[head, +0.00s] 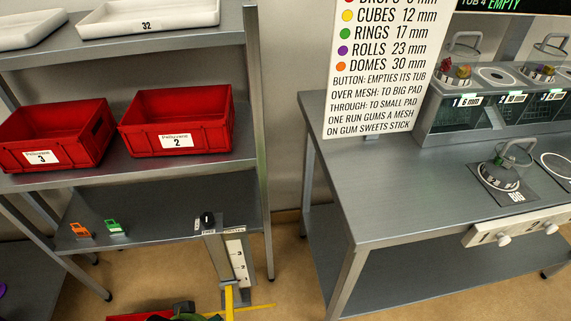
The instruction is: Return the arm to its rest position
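Neither of my grippers shows in the head view, and no arm of mine can be made out with certainty. A small dark object (183,307) at the bottom edge is cut off, and I cannot tell what it is.
A grey shelf rack (190,190) on the left holds red crates 3 (55,135) and 2 (177,120), and white trays (150,15). Small orange (80,230) and green (113,227) pieces lie lower down. Floor shows between rack and bench.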

